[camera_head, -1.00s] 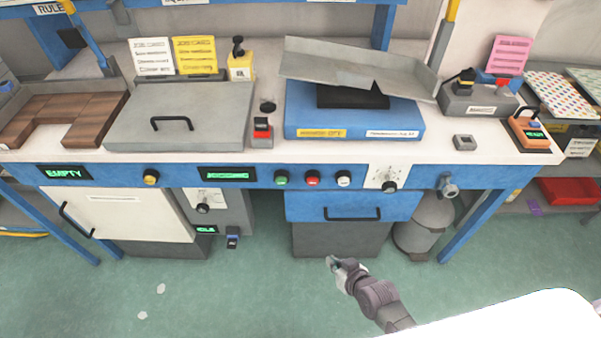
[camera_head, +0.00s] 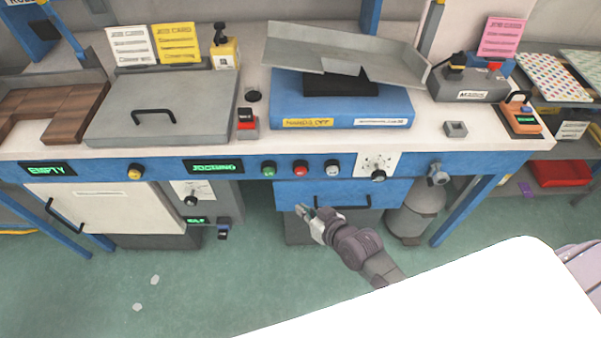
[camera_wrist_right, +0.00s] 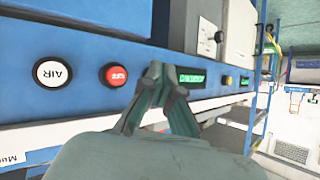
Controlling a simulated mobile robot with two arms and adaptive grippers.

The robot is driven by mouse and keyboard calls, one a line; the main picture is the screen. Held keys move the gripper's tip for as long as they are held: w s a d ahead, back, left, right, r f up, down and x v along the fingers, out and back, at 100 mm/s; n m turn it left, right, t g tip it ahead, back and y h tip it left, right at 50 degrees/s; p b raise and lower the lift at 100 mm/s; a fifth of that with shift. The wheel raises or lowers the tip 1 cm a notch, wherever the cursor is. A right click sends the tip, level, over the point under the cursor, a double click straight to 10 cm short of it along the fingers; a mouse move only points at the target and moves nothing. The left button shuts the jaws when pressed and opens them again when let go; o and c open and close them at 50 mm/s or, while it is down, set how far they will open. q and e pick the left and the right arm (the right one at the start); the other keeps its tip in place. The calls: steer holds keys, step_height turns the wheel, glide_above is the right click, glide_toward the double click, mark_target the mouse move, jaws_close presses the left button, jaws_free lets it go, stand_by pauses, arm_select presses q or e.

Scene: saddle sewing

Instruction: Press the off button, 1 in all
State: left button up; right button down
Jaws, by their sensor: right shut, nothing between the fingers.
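The red off button (camera_head: 300,167) sits on the bench's blue front rail, between a green button (camera_head: 268,168) and a white button (camera_head: 332,166). My right gripper (camera_head: 300,211) is shut and empty, below the red button in the head view. In the right wrist view the red button (camera_wrist_right: 115,74) lies just left of my shut fingertips (camera_wrist_right: 164,80), with clear rail between them. The white button (camera_wrist_right: 53,72), marked AIR, is further left there. The green button cannot be made out in the wrist view. My left gripper is not in view.
A dial (camera_head: 378,175) and a yellow button (camera_head: 135,171) are on the same rail, with a lit green display (camera_head: 214,166). A blue drawer with a dark handle (camera_head: 343,201) is below the buttons.

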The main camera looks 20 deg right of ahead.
steer(key=b, duration=0.3)
glide_toward(297, 175)
steer(key=w+a+f, duration=0.2)
steer(key=a+f, duration=0.1)
steer(key=f, duration=0.1)
steer(key=shift+w+d+r, duration=0.1)
steer(key=shift+w+r, duration=0.05)
steer(key=shift+w, duration=0.85)
steer(key=shift+w+d, duration=0.1)
steer(key=shift+w, duration=0.2)
steer(key=shift+w+d, duration=0.15)
steer(key=shift+w, duration=0.4)
stand_by(1.1)
steer(key=shift+s+r, duration=0.1)
steer(key=shift+s+a+p, duration=0.3)
steer(key=shift+s+p, duration=0.25)
steer(key=shift+s, duration=0.3)
